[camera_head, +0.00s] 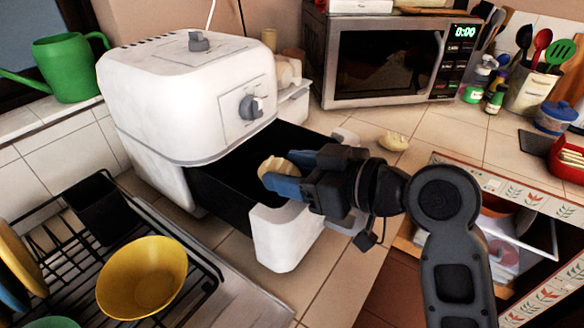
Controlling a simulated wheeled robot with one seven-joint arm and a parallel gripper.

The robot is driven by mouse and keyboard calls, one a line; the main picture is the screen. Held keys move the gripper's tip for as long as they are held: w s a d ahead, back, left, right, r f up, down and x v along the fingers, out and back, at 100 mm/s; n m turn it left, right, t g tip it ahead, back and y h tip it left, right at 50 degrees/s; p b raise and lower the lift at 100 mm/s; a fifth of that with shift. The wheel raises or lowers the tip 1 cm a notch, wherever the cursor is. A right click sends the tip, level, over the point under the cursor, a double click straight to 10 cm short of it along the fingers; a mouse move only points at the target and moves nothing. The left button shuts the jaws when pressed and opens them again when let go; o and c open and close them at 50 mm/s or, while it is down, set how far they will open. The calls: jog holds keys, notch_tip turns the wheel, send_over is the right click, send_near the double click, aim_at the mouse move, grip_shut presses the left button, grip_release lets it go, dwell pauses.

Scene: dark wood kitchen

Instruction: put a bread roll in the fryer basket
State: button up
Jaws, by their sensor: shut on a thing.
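The white air fryer (180,95) stands on the tiled counter at the upper left. Its dark fryer basket (228,188) is pulled out, with a white front (275,240). My gripper (279,178) reaches in from the right, over the basket near its front. Its blue fingers are shut on a pale bread roll (274,165). The roll is at the basket's opening; I cannot tell whether it touches the basket's floor. A second pale roll (394,141) lies on the counter right of the basket.
A dish rack (205,283) with a yellow bowl (142,278) stands at the lower left. A microwave (390,62) is at the back, with a utensil holder (528,92) to its right. The counter before the microwave (440,125) is mostly clear.

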jog(key=o, duration=1)
jog(key=shift+r, duration=0.1)
jog(key=shift+r+p, duration=0.25)
jog(key=shift+p, duration=0.05)
jog(key=shift+r+p, duration=0.4)
jog(key=shift+r, duration=0.1)
jog(key=b+v, duration=0.1)
jog(key=v, duration=1.1)
jog(key=shift+f+b, duration=0.15)
jog(key=shift+b, duration=0.25)
